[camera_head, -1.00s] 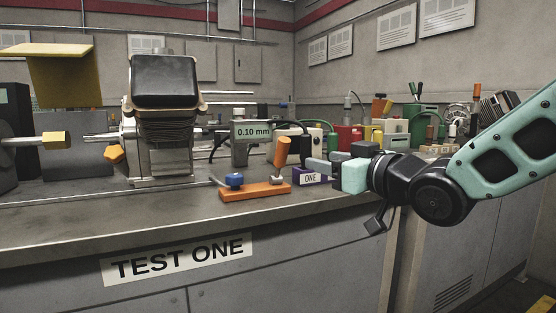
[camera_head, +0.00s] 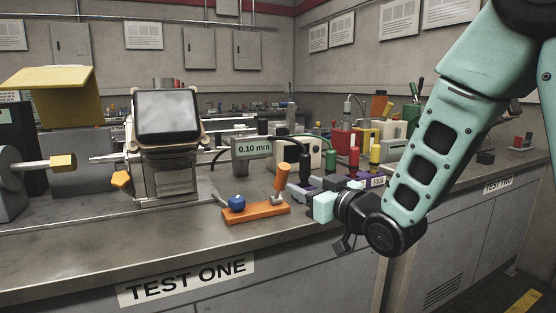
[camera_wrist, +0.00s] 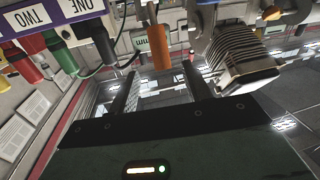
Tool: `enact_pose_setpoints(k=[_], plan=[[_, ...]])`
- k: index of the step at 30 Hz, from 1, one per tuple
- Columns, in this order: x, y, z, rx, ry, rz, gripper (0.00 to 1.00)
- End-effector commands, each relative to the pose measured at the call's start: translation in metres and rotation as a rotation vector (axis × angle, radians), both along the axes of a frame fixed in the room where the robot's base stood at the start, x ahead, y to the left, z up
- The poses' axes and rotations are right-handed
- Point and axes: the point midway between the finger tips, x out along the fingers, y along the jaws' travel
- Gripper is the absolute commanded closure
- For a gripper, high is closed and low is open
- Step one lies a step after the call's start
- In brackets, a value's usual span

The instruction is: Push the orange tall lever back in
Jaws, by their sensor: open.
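The orange tall lever (camera_head: 281,177) stands on a metal stem at the right end of an orange base (camera_head: 255,214), leaning slightly. A short blue knob (camera_head: 236,202) sits at the base's left end. In the wrist view the orange handle (camera_wrist: 158,46) appears upside down, just beyond and between my fingertips. My gripper (camera_head: 300,191) is just right of the lever, low over the bench, pointing left toward it. Its two dark fingers are apart and empty in the wrist view (camera_wrist: 159,74). I see no clear contact with the lever.
Behind my gripper stands a purple-based panel (camera_head: 372,183) with green (camera_head: 331,160), red (camera_head: 354,158) and yellow (camera_head: 375,156) levers. A gauge reading 0.10 mm (camera_head: 252,148) and a dark-screened machine (camera_head: 168,116) stand behind and left. The bench front (camera_head: 150,245) is clear.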

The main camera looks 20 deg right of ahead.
Motion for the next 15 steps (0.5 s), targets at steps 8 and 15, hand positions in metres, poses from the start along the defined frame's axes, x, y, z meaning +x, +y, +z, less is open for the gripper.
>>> enact_pose_setpoints(k=[8,15], plan=[[0.016,0.005,0.006,0.0,0.005,0.001,0.51],[0.033,0.01,0.001,-0.002,-0.001,0.001,0.51]])
